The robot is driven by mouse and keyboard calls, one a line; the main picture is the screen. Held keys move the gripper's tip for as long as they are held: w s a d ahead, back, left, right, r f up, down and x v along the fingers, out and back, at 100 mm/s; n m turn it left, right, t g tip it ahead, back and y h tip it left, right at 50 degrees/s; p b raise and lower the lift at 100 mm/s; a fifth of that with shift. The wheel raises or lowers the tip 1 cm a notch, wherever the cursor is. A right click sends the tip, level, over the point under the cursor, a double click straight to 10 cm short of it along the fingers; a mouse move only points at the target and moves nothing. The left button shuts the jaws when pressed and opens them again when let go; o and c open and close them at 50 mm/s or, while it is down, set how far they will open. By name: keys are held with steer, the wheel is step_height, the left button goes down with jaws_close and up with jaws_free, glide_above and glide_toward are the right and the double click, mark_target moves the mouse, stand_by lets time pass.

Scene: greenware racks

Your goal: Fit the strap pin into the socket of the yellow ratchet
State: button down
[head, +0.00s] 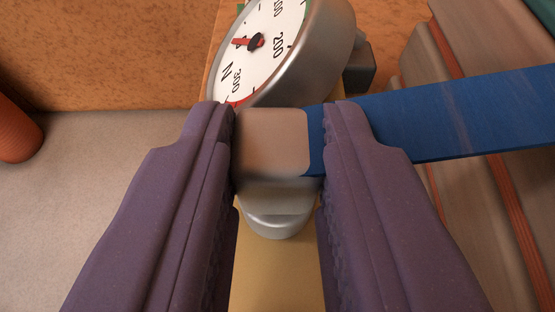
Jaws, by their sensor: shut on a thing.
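My gripper (280,122), with two purple fingers, is shut on a pale metal block with rounded corners, which I take to be the strap pin (272,142). A blue strap (455,115) runs from the block behind the right finger to the right edge. A silver rounded part (275,222) shows just below the block; I cannot tell whether it belongs to the pin. A dull yellow surface (272,280) lies beneath, between the fingers; it may be the yellow ratchet. No socket opening is visible, and the block and fingers hide what is directly under them.
A round silver gauge (325,60) with a white numbered dial stands tilted just beyond the fingertips. A dark block (360,68) is beside it. An orange-brown cylinder (15,130) is at the left edge. Ridged grey-brown pieces with orange strips (440,50) lie right.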

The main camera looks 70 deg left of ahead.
steer(key=c, duration=0.8)
jaws_free()
steer(key=shift+d+r, duration=0.1)
steer(key=p+v, duration=0.2)
steer(key=v, duration=0.4)
steer(key=shift+s+d+r+p, duration=0.1)
steer(key=shift+d+r+p, duration=0.05)
steer(key=shift+d+p, duration=0.15)
steer(key=shift+s+d+r, duration=0.1)
steer(key=shift+s+d, duration=0.1)
steer(key=shift+d, duration=0.2)
